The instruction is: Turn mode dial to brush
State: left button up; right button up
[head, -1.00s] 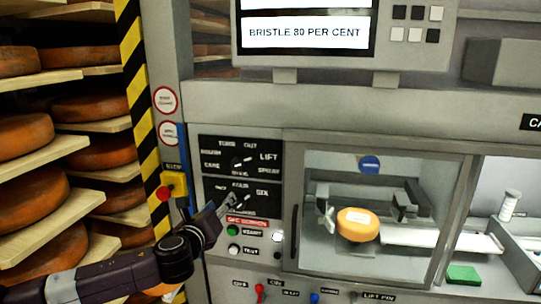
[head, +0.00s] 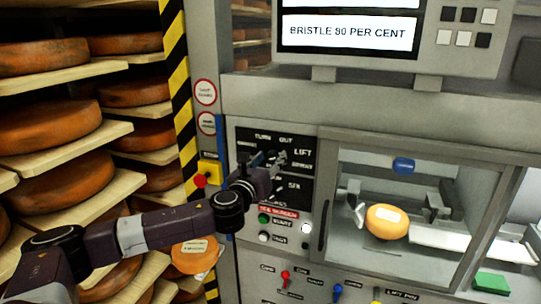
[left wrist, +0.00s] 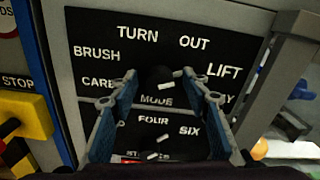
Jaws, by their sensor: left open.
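The mode dial (left wrist: 158,76) is a black knob on a black panel in the left wrist view, with "MODE" printed below it. The word "BRUSH" (left wrist: 97,53) is at the upper left of the dial, above "CARE"; "TURN" and "OUT" are above. My left gripper (left wrist: 165,88) is open, with one blue-grey finger on each side of the dial. I cannot tell whether the fingers touch it. In the head view my left gripper (head: 268,166) covers much of the dial area. My right gripper is not in view.
A second dial (left wrist: 158,154) with "FOUR" and "SIX" is just below. A yellow stop box (head: 208,174) with a red button is left of the panel. A windowed chamber with an orange cheese wheel (head: 387,221) is to the right. Cheese shelves (head: 70,158) fill the left.

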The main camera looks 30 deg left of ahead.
pick_arm(q)
jog(key=shift+w, duration=0.1)
jog(key=shift+c, duration=0.4)
jog(key=c, duration=1)
jog(key=shift+c, duration=0.2)
